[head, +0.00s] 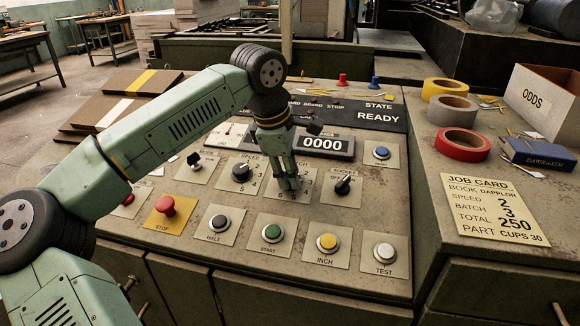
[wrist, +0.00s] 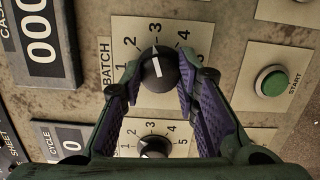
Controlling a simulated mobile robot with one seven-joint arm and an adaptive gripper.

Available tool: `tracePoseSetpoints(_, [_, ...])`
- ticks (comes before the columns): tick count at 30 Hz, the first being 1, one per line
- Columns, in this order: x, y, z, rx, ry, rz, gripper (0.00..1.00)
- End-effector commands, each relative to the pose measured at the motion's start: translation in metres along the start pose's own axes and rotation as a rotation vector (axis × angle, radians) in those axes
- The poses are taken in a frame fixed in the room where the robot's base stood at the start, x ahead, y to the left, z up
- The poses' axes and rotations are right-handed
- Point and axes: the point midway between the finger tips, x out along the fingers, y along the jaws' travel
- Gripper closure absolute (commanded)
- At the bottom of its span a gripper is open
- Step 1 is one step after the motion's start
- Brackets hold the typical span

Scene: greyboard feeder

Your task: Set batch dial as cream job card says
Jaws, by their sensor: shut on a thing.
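The batch dial (wrist: 160,73) is a black round knob with a white pointer line, on a cream plate numbered around it. In the wrist view its pointer aims at the 3. My gripper (head: 289,184) is shut on this knob, one finger on each side, and it hides most of the dial in the head view. The cream job card (head: 493,209) lies on the right-hand bench and reads speed 2, batch 3, total 250, part cups 30.
Start (head: 271,232), inch (head: 327,242) and halt (head: 219,223) buttons line the front. The counter (head: 323,144) reads 0000; the state display (head: 378,117) reads READY.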

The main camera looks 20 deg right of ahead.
Motion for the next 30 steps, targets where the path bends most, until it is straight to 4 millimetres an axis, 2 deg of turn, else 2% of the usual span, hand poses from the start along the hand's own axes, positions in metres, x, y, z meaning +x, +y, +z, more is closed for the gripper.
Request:
tracePoseSetpoints(9, [-0.0007, 0.0007, 0.0006, 0.125, -0.001, -0.018, 0.99])
tracePoseSetpoints(26, [-0.0002, 0.0005, 0.0004, 0.151, 0.000, -0.022, 0.99])
tracePoseSetpoints(27, [-0.0002, 0.0005, 0.0003, 0.151, 0.000, -0.022, 0.70])
tracePoseSetpoints(30, [-0.0001, 0.0005, 0.0003, 0.150, 0.000, -0.022, 0.63])
